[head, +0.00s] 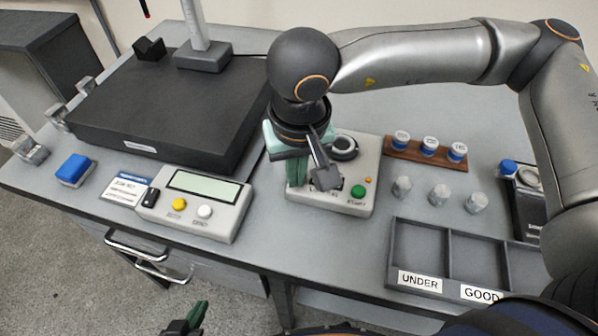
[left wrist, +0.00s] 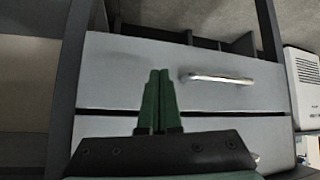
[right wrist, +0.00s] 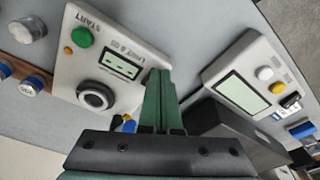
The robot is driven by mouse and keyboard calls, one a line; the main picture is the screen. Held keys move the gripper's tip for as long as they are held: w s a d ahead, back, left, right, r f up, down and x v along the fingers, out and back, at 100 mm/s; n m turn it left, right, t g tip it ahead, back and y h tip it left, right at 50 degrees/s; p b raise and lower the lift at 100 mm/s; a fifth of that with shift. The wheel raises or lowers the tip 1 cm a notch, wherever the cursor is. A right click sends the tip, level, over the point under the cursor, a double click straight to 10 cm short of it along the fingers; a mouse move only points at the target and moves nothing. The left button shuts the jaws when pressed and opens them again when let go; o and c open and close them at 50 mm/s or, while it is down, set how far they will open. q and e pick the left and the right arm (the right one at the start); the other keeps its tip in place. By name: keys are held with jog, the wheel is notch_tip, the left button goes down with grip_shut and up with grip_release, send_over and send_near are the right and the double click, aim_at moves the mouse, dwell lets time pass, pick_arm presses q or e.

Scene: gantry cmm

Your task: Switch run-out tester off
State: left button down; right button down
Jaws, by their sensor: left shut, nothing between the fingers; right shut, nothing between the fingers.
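The grey box with a green START button (head: 357,191), which looks like the run-out tester, stands mid-bench. It also carries an orange light, a round black-and-silver part (right wrist: 95,96) and a small green display (right wrist: 119,62) with dash-like marks. My right gripper (head: 297,184) is shut and empty, pointing down over the box's left part in the head view. In the right wrist view its green fingers (right wrist: 158,75) show beside the display end; contact cannot be told. My left gripper (head: 196,316) is shut and empty, low in front of the bench, facing drawers in the left wrist view (left wrist: 159,75).
Left of the box is a grey display unit (head: 210,222) with yellow and white buttons and a black switch-like part (head: 150,197). A dark slab (head: 150,100) lies behind. Metal cylinders (head: 438,194), a wooden rack (head: 400,153) and a sorting tray (head: 448,233) stand right.

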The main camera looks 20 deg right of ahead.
jog(key=shift+f, duration=0.2)
jog(key=shift+r, duration=0.15)
jog(key=shift+r+p, duration=0.6)
jog(key=shift+r, duration=0.7)
notch_tip(320, 180, up, 4)
jog(key=shift+r+p, duration=0.1)
jog(key=shift+p, duration=0.9)
